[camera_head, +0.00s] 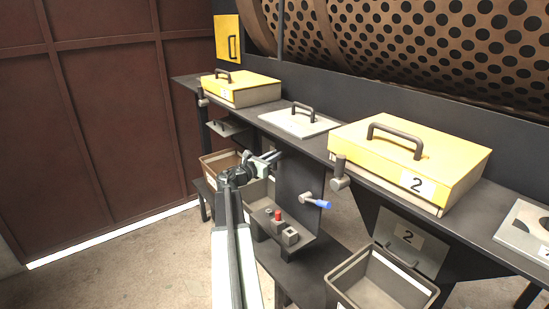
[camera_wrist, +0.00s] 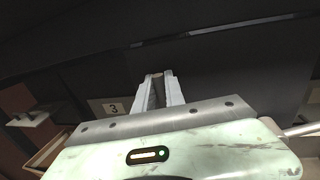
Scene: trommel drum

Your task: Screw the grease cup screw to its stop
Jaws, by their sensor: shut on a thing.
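My gripper (camera_head: 272,156) is in front of a dark upright panel (camera_head: 292,182) below the grey bench, its fingers pointing at the panel. In the wrist view its two pale fingers (camera_wrist: 158,82) are shut around a small brownish thing (camera_wrist: 157,90), which seems to be the grease cup screw. The fingers hide most of it, so its thread and how deep it sits cannot be seen. In the head view the screw cannot be made out between the fingers.
A blue-handled lever (camera_head: 318,202) sticks out of the panel to the right. Below is a ledge with a red-topped part (camera_head: 277,216) and small grey blocks. An open bin (camera_head: 382,282) stands at lower right. Yellow lidded box 2 (camera_head: 410,155) sits on the bench.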

